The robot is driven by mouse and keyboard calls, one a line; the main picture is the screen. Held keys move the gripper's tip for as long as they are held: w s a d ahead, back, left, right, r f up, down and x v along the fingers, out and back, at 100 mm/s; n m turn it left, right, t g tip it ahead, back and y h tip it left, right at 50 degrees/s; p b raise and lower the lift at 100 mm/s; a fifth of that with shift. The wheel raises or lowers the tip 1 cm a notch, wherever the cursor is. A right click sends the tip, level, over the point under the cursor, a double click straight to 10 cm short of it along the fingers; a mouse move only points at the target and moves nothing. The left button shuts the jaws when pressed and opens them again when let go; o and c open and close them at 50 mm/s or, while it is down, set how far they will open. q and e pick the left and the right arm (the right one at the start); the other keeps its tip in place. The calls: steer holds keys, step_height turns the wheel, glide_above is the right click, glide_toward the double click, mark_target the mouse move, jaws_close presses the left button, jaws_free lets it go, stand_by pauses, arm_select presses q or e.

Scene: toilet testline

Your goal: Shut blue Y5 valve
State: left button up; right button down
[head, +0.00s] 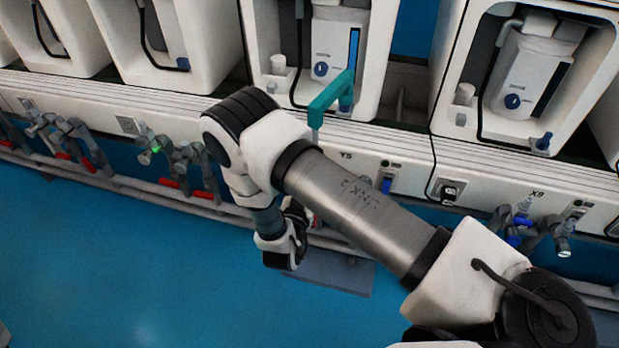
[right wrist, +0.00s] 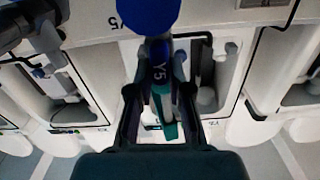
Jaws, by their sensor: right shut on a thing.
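The blue Y5 valve (right wrist: 159,72) shows in the right wrist view as a dark blue handle marked Y5, with a rounder blue part above it. My right gripper (right wrist: 160,103) has a finger on each side of this handle and is shut on it. In the head view my right arm reaches in from the right, and the gripper (head: 299,214) is partly seen low beside the bench front. The arm hides the valve there, so I cannot tell its turn angle. My left gripper is not in view.
A teal bent piece (head: 331,98) stands above the bench edge, close behind my arm. White toilet units (head: 195,60) line the bench. Other valves with red handles (head: 172,184) are at left, and blue-handled ones (head: 517,232) at right. The blue floor in front is open.

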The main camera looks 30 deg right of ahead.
steer(key=m+p, duration=0.1)
steer(key=m, duration=0.1)
steer(key=m+p, duration=0.1)
steer(key=m, duration=0.1)
steer(key=shift+s+d+r+m, duration=0.1)
steer(key=shift+s+d+m, duration=0.1)
steer(key=shift+m, duration=0.1)
steer(key=m+p, duration=0.2)
steer(key=m, duration=0.2)
steer(key=shift+s+d+m+p, duration=0.1)
steer(key=shift+s+m+p, duration=0.05)
steer(key=shift+m+p, duration=0.2)
steer(key=m+p, duration=0.1)
steer(key=m, duration=0.1)
steer(key=m+p, duration=0.2)
steer(key=m, duration=0.1)
steer(key=shift+f, duration=0.4)
steer(key=shift+s+f+m+p, duration=0.1)
steer(key=shift+f+m+p, duration=0.15)
steer(key=shift+m+p, duration=0.85)
steer(key=shift+m+b, duration=0.35)
steer(key=shift+m, duration=0.1)
steer(key=c, duration=1.1)
jaws_free()
